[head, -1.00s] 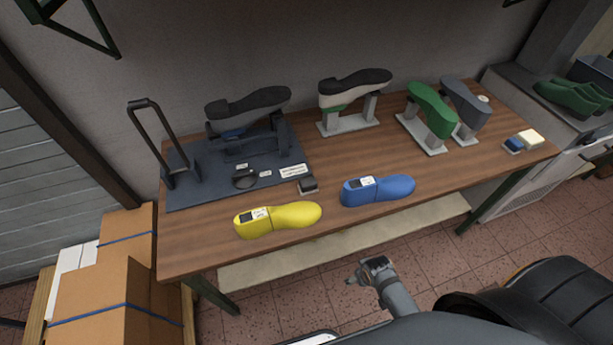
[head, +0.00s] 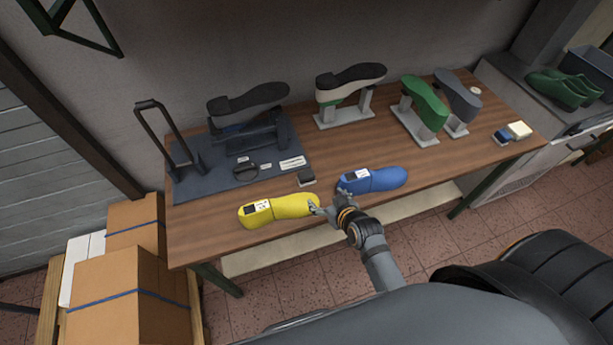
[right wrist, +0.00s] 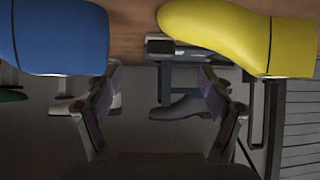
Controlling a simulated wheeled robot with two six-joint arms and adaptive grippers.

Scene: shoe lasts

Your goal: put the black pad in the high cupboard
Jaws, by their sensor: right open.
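A small black pad (head: 307,176) with a light lower edge lies near the front of the wooden table (head: 215,245), between a yellow shoe last (head: 278,210) and a blue shoe last (head: 372,180). My right gripper (head: 326,204) is open and empty at the table's front edge, short of the pad and close to the yellow last's toe. In the right wrist view the pad (right wrist: 160,45) shows beyond the open fingers (right wrist: 160,95), between the two lasts. My left gripper is out of view. No cupboard can be made out.
A dark mat (head: 200,185) with a handled stand and a dark last is at the table's left. Green (head: 425,100) and grey (head: 457,95) lasts stand on supports at the back right. A dark bracket (head: 82,25) is on the wall, upper left. Cardboard boxes (head: 120,290) stand left.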

